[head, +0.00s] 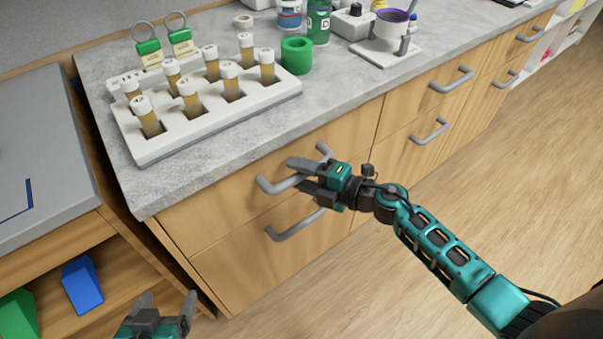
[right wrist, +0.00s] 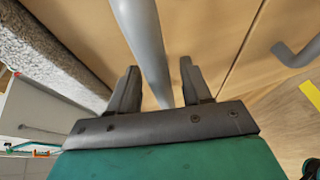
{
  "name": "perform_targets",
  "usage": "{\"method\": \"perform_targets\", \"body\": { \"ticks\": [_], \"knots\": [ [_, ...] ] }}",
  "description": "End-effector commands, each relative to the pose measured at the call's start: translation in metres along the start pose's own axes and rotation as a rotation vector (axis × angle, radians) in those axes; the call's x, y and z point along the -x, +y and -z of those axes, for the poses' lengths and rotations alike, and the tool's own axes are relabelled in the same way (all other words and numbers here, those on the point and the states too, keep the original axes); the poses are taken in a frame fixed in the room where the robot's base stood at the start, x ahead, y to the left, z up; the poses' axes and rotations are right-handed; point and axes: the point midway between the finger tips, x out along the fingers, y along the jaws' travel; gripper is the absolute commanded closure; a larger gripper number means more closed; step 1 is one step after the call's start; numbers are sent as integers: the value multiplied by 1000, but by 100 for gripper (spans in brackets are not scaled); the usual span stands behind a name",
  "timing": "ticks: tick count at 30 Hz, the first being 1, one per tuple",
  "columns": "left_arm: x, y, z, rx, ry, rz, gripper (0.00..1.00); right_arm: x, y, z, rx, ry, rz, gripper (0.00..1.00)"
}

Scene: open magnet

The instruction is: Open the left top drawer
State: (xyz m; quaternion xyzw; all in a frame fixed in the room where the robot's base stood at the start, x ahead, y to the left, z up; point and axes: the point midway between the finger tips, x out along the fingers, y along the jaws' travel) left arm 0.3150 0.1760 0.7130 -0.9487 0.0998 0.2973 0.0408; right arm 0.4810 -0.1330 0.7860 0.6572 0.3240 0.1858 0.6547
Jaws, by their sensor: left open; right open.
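The left top drawer (head: 215,210) is a wooden front just under the grey countertop, and it looks closed. Its grey bar handle (head: 272,187) runs between the fingers of my right gripper (head: 300,175). In the right wrist view the handle (right wrist: 146,50) passes between the two open fingers of the right gripper (right wrist: 154,88), with gaps on both sides. My right gripper is open and partly hides the handle in the head view. My left gripper (head: 165,305) is open and empty at the bottom left, away from the drawer.
A lower drawer handle (head: 290,230) sits just below. On the countertop (head: 210,150) stand a white rack (head: 215,118) of several vials, a green ring (head: 297,56) and bottles. More handles (head: 430,130) are to the right. A shelf with a blue box (head: 82,285) is at left. The floor (head: 480,190) is clear.

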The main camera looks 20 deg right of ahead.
Motion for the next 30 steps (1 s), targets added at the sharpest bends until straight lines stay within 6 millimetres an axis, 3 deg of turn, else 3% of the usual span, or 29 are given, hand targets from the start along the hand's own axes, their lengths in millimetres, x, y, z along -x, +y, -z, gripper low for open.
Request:
{"method": "perform_targets", "body": {
  "ticks": [6,21,30],
  "knots": [
    [0,0,1,0,2,-1,18,0,0,0,-1,0,0,53],
    [0,1,2,0,5,-2,18,0,0,0,-1,0,0,100],
    [0,1,2,0,6,-2,18,1,0,0,-1,0,0,100]
  ]
}}
